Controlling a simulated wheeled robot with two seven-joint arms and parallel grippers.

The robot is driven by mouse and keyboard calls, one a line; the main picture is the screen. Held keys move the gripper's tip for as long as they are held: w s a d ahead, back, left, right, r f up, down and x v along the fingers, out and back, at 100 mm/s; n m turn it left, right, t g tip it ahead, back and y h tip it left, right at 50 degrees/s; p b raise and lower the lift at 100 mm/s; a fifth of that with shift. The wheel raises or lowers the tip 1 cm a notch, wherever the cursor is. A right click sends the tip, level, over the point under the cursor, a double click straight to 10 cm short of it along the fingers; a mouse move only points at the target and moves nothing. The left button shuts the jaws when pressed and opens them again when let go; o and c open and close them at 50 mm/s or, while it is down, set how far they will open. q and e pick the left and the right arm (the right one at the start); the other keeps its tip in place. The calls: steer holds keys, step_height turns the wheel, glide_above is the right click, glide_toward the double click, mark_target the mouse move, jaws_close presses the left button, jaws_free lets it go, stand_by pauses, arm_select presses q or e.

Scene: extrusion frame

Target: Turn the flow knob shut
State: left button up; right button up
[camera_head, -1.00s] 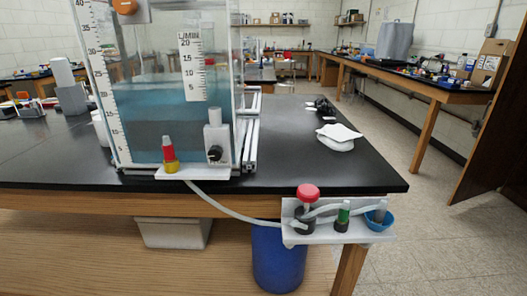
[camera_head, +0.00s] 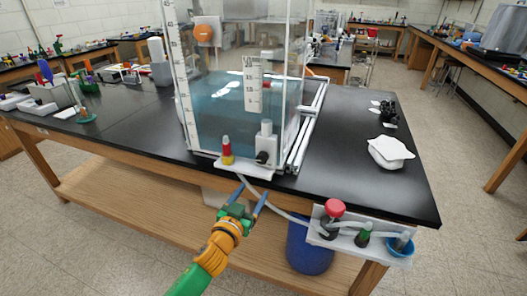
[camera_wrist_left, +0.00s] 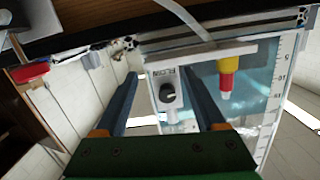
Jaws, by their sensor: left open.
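The flow knob (camera_head: 262,157) is a small black knob on a white upright block at the front right of the water tank (camera_head: 215,110). In the left wrist view, which looks upside down, the knob (camera_wrist_left: 168,93) sits on the block under dark lettering. A pale pointer mark shows on it. My left gripper (camera_head: 253,185) is open and empty, in front of the table edge and below the knob in the head view. In the left wrist view its two blue fingers (camera_wrist_left: 158,58) stand on either side of the knob, apart from it. My right gripper is not in view.
A red and yellow fitting (camera_head: 227,152) stands left of the knob on a white ledge. A pale hose runs from there to a white bracket (camera_head: 345,236) with a red knob (camera_head: 334,207), a green fitting and a blue cup. A white cloth (camera_head: 390,150) lies on the black tabletop.

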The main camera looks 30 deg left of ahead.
arm_select(q)
steer(key=t, duration=0.1)
glide_toward(261, 161)
steer(key=d+x, duration=0.1)
steer(key=x, duration=0.6)
steer(key=a+x, duration=0.1)
steer(key=x, duration=0.1)
steer(key=shift+w+a+p, duration=0.1)
steer(key=shift+w+p, duration=0.1)
steer(key=shift+p, duration=0.15)
steer(key=shift+f, duration=0.1)
jaws_close()
